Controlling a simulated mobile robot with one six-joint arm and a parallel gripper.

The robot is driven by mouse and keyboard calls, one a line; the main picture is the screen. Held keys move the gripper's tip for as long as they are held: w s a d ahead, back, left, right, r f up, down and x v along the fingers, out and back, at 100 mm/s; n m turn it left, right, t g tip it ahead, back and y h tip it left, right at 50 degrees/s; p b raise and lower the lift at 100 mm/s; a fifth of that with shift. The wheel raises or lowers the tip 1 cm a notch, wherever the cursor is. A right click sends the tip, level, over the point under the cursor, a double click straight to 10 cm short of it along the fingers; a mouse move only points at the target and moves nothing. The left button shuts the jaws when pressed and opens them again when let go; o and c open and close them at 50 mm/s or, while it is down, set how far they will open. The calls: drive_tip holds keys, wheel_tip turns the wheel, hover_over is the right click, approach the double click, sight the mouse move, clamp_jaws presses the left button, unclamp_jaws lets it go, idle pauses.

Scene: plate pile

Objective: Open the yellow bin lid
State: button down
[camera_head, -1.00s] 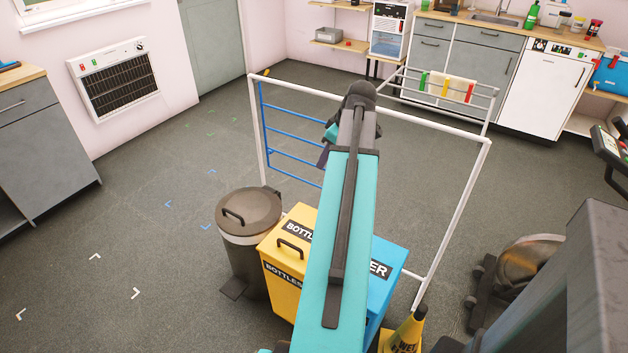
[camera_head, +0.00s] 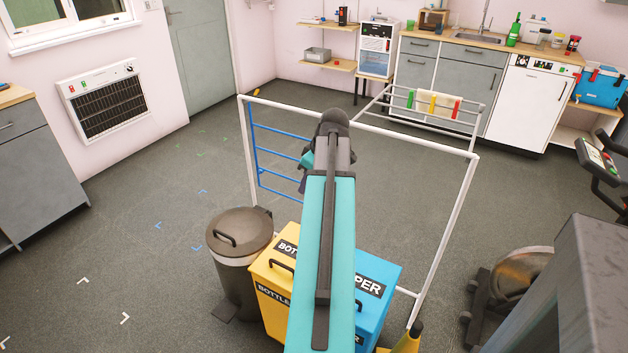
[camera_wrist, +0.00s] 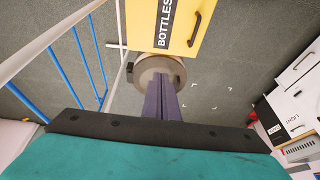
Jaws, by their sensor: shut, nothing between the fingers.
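The yellow bin (camera_head: 266,303) stands on the floor with its lid shut. Its lid (camera_head: 264,264) has a dark handle (camera_head: 281,267) on it and a BOTTLES label. My arm covers its right part in the head view. In the wrist view the yellow bin (camera_wrist: 143,24) is at the top, and its handle (camera_wrist: 195,30) shows right of the label. My gripper (camera_wrist: 160,84) shows purple fingers pressed together, empty, apart from the handle. In the head view the gripper (camera_head: 303,184) is mostly hidden behind my arm, beyond the bins.
A round grey pedal bin (camera_head: 239,232) stands left of the yellow bin. A blue PAPER bin (camera_head: 378,287) stands right of it. A white rack frame (camera_head: 460,220) with blue bars (camera_head: 277,151) stands behind. A yellow wet-floor cone (camera_head: 408,343) is at front right. The floor at left is clear.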

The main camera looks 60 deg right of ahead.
drive_tip(key=w+a+f+g+y, duration=0.1)
drive_tip(key=w+a+f, duration=0.4)
drive_tip(key=a+f, duration=0.25)
drive_tip(key=w+a+f+g+y, duration=0.1)
drive_tip(key=w+a+f, duration=0.3)
drive_tip(key=a+f, duration=0.35)
drive_tip(key=w+a+f+g, duration=0.1)
drive_tip(key=a+f+g, duration=0.2)
drive_tip(key=a+f, duration=1.15)
drive_tip(key=s+a+f+g+h, duration=0.1)
drive_tip(key=s+a+f+g, duration=0.1)
drive_tip(key=s+a+f, duration=0.7)
drive_tip(key=s+a+f+g+h, duration=0.1)
drive_tip(key=s+a+f+g, duration=0.1)
drive_tip(key=s+a+f, duration=0.6)
drive_tip(key=s+a, duration=0.1)
drive_tip(key=a, duration=0.6)
drive_tip(key=shift+s+a+f+g, duration=0.3)
drive_tip(key=shift+s+a+f, duration=0.05)
drive_tip(key=shift+s+a, duration=0.05)
drive_tip(key=shift+s, duration=0.1)
